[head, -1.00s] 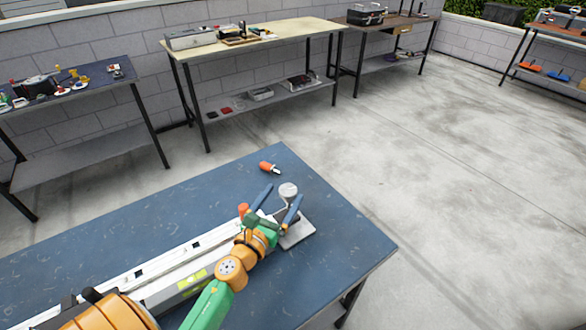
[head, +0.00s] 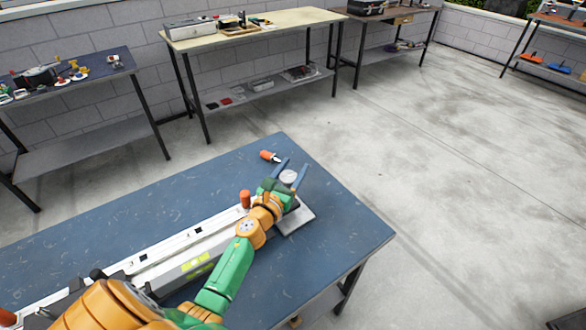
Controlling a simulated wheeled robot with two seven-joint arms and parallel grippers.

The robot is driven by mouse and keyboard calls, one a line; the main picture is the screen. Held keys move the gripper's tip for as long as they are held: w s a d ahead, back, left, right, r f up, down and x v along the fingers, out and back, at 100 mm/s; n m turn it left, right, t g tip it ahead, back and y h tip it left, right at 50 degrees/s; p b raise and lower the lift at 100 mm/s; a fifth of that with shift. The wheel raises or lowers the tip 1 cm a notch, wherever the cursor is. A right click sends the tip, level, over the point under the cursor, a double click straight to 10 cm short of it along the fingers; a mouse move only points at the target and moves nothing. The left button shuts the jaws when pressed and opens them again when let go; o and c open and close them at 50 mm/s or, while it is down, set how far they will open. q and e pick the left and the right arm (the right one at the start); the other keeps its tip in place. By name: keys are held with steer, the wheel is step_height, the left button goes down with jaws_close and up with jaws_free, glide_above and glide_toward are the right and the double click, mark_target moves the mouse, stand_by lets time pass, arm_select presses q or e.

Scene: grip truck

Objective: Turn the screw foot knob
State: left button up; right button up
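A long white metal beam (head: 165,258) with a yellow label lies along the blue table. At its far right end a grey foot plate (head: 297,221) rests on the table. A pale round knob (head: 289,177) shows above the plate; its stem is hidden by my gripper. My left gripper (head: 295,163) reaches over the beam's end, with one blue finger on each side of the knob. The fingers appear to press against its sides, though the contact is small in view. My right gripper is not in view.
An orange-handled tool (head: 270,156) lies on the blue table (head: 340,215) just beyond the knob. An orange upright piece (head: 245,199) stands by the beam, close to my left wrist. The table's right side is clear. Other workbenches stand farther back along the wall.

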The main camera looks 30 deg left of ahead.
arm_select(q)
steer(key=shift+c, duration=0.5)
steer(key=shift+m+h, duration=0.3)
steer(key=shift+h, duration=0.2)
steer(key=h, duration=0.1)
steer(key=m+h+b, duration=0.2)
steer(key=shift+d+f, duration=0.25)
steer(key=shift+d, duration=0.05)
steer(key=shift+s+d+r+m+g+h+b, duration=0.1)
steer(key=shift+d+m+g+h+b, duration=0.25)
steer(key=shift+m+h+b, duration=0.85)
steer(key=shift+s+d+f+m+g+h+b, duration=0.15)
steer(key=shift+m+g+h+b, duration=0.4)
steer(key=shift+h+b, duration=1.3)
steer(key=shift+d+r+m+g+h+b, duration=0.15)
steer(key=shift+d+m+g+h+b, duration=0.2)
steer(key=shift+m+h+b, duration=1.15)
steer(key=shift+a+n+y+b, duration=0.1)
steer(key=shift+n+y+b, duration=0.35)
steer(key=shift+n, duration=0.1)
steer(key=o, duration=1.4)
steer(key=shift+w, duration=0.1)
steer(key=shift+c, duration=0.2)
